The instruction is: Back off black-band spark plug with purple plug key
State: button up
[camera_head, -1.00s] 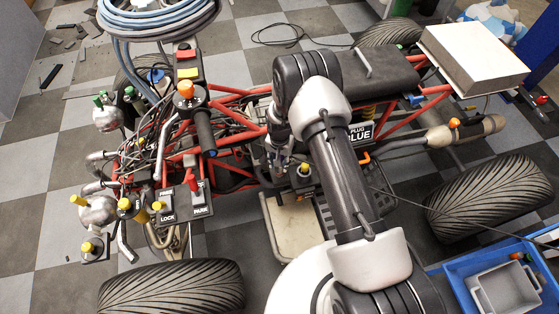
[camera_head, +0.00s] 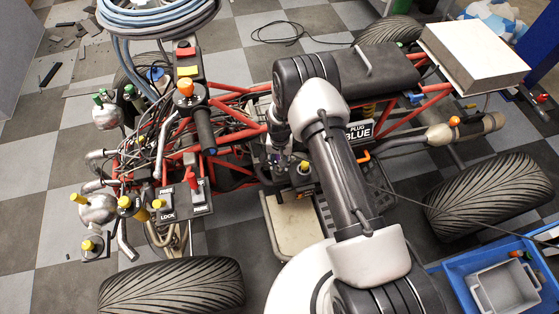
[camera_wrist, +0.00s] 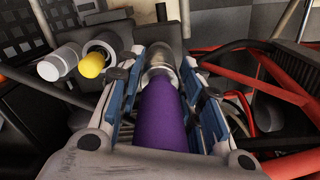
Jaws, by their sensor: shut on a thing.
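The purple plug key (camera_wrist: 160,115) lies lengthwise between the blue-padded fingers of my gripper (camera_wrist: 158,62), which is shut on it, in the wrist view. The key's metal socket end (camera_wrist: 158,58) points away from the wrist camera. What lies at the socket's mouth is hidden, and I cannot make out a black-band spark plug or tell whether the socket is around one. In the head view my gripper (camera_head: 279,160) hangs down at the middle of the red-framed quad, beside the engine area. The key is mostly hidden there.
Red frame tubes (camera_wrist: 270,85) run close on the right in the wrist view. A white cylinder (camera_wrist: 58,64) and a yellow cap (camera_wrist: 93,65) stand at left.

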jog(key=shift+n, duration=0.7)
grip_shut()
jog(key=shift+d+y, duration=0.25)
jog(key=shift+y, duration=0.05)
jog(key=shift+a, duration=0.15)
jog(key=shift+w+a+g, duration=0.1)
jog(key=shift+w+g, duration=0.05)
jog(key=shift+g, duration=0.15)
jog(key=shift+r, duration=0.1)
jog(key=shift+w+r+p, duration=0.2)
jog(key=shift+r+p, duration=2.2)
jog(key=shift+r, duration=1.75)
